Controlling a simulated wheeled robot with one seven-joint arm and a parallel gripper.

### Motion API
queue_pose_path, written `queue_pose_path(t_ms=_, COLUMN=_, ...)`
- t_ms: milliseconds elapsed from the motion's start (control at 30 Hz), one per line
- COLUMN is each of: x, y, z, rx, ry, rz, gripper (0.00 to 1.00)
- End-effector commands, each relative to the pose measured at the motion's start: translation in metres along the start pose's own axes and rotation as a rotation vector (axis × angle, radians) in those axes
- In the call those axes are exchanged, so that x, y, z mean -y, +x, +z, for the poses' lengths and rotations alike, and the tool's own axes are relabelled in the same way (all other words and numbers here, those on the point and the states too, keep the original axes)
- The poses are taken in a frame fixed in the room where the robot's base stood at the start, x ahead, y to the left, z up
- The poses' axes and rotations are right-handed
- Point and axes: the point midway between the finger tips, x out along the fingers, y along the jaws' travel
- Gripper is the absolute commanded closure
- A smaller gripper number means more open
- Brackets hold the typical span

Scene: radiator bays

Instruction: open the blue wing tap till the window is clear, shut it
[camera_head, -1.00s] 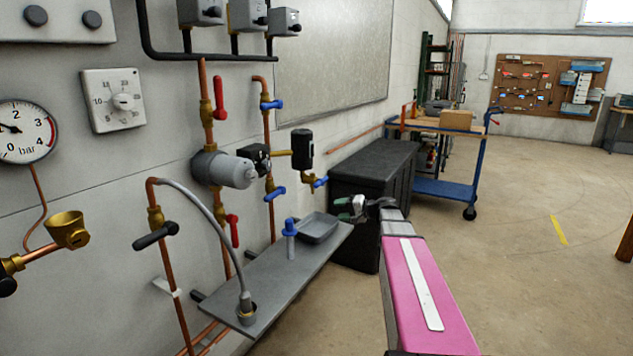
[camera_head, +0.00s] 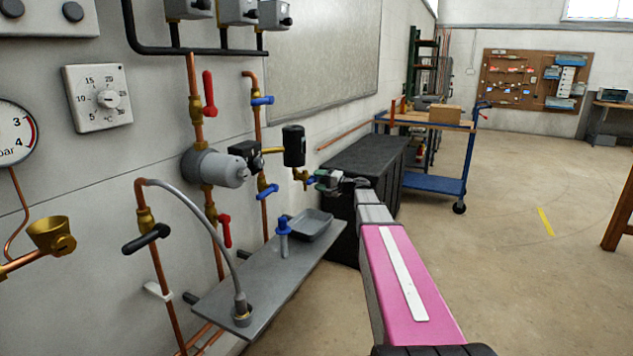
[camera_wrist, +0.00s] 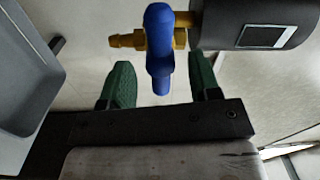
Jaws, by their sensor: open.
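The blue wing tap (camera_wrist: 160,45) sits on a brass fitting (camera_wrist: 122,40), beside a black cylinder (camera_wrist: 225,22). A small window (camera_wrist: 260,36) on the cylinder looks dark grey with a pale border. In the head view the black cylinder (camera_head: 294,146) stands above the brass spout, and my gripper partly hides the tap. My gripper (camera_head: 322,180) is open at the tap. In the wrist view its two green fingers (camera_wrist: 162,84) stand either side of the tap's near wing, with gaps visible. Whether the wing is fully between them in depth, I cannot tell.
A grey tray (camera_head: 311,226) lies on the shelf (camera_head: 255,285) below, near a blue-topped piece (camera_head: 283,238). Other blue (camera_head: 266,191) and red levers (camera_head: 226,231) are on pipes to the left. A black chest (camera_head: 365,165) stands behind my arm.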

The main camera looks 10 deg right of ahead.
Motion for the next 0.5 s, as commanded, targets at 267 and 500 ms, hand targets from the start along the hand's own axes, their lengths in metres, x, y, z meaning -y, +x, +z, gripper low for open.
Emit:
queue_pose_path(t_ms=267, x=0.0, y=0.0136, z=0.0002, rx=0.0, ry=0.0, rz=0.0, gripper=0.43)
queue_pose_path(t_ms=500, x=0.0, y=0.0133, z=0.0003, rx=0.0, ry=0.0, rz=0.0, gripper=0.56)
